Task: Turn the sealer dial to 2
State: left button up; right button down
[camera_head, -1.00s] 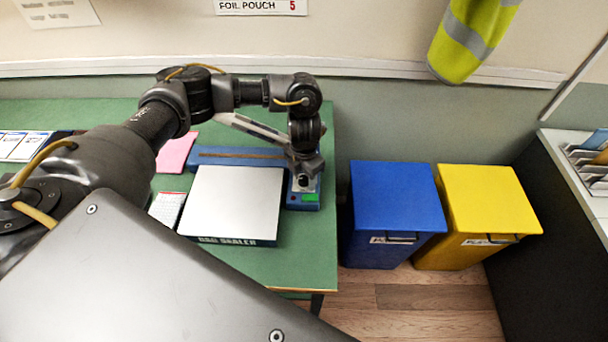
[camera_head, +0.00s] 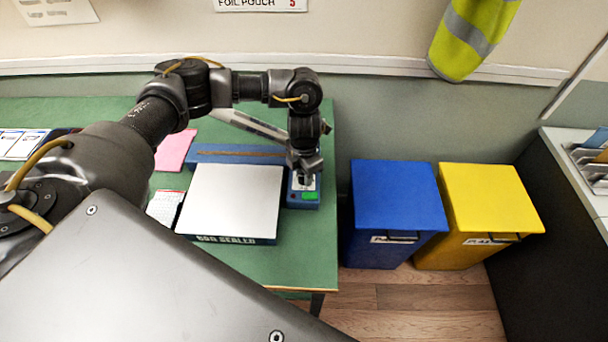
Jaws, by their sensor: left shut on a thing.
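The bag sealer (camera_head: 228,202) sits on the green table, with a white top, a blue bar along the back and a blue control panel (camera_head: 303,197) on its right side. My left gripper (camera_head: 304,181) points down over that control panel and is shut on the sealer dial. The dial itself is hidden by the gripper, so its setting cannot be read. A small green patch shows on the panel just in front of the gripper. A wall sign (camera_head: 262,4) reads "FOIL POUCH 5". My right gripper is not in view.
A pink sheet (camera_head: 174,151) and a printed card (camera_head: 164,207) lie left of the sealer on the green table (camera_head: 320,235). A blue bin (camera_head: 395,195) and a yellow bin (camera_head: 488,195) stand on the floor to the right. The table is bare in front of the sealer.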

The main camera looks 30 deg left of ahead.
pick_arm(q)
jog(key=m+b, duration=0.2)
jog(key=shift+f+m, duration=0.15)
jog(key=shift+m, duration=0.25)
jog(key=shift+m+b, duration=0.55)
jog(key=shift+m, duration=0.35)
jog(key=o, duration=1)
jog(key=shift+c, duration=0.2)
notch_tip(320, 180, up, 11)
jog(key=b, duration=0.1)
